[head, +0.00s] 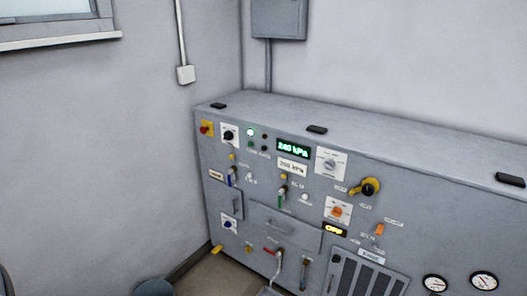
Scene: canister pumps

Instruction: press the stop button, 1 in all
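A red button on a yellow plate (206,128), which looks like the stop button, is at the upper left corner of the grey control panel's front. It is small in the head view, and I cannot tell whether it is pressed in. Nothing covers it. Neither of my grippers shows in the head view.
The grey cabinet (300,225) stands in the corner against the walls. Near the button are a black rotary knob (229,135), a green display (293,148) and a yellow-black handle (368,187). Two gauges (484,281) sit at lower right. Bare floor shows at lower left.

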